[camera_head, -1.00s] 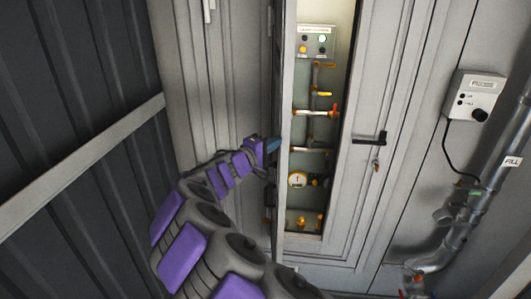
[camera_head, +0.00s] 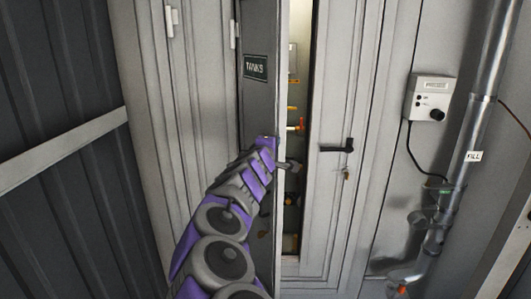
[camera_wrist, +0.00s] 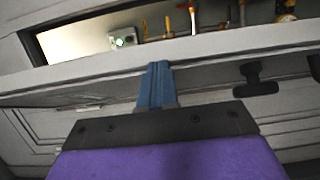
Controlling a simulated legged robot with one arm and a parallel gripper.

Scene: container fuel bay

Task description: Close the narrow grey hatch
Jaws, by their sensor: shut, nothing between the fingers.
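The narrow grey hatch (camera_head: 259,98) carries a "TANKS" sign on its outer face and stands partly open in the head view. A slim lit gap shows valves and pipes behind it. In the wrist view the hatch's pale edge (camera_wrist: 210,47) crosses the picture, with a dark handle (camera_wrist: 258,80) to the right of my fingers. My gripper (camera_wrist: 155,82) is shut and empty, its blue fingertips at the hatch's outer side. They appear to touch it, but contact is not certain.
Right of the gap is a grey door panel (camera_head: 336,205) with a black lever handle (camera_head: 337,147) and keys. A control box (camera_head: 430,98) and a metal fill pipe (camera_head: 466,145) are farther right. A dark corrugated wall (camera_head: 50,180) with a pale rail stands left.

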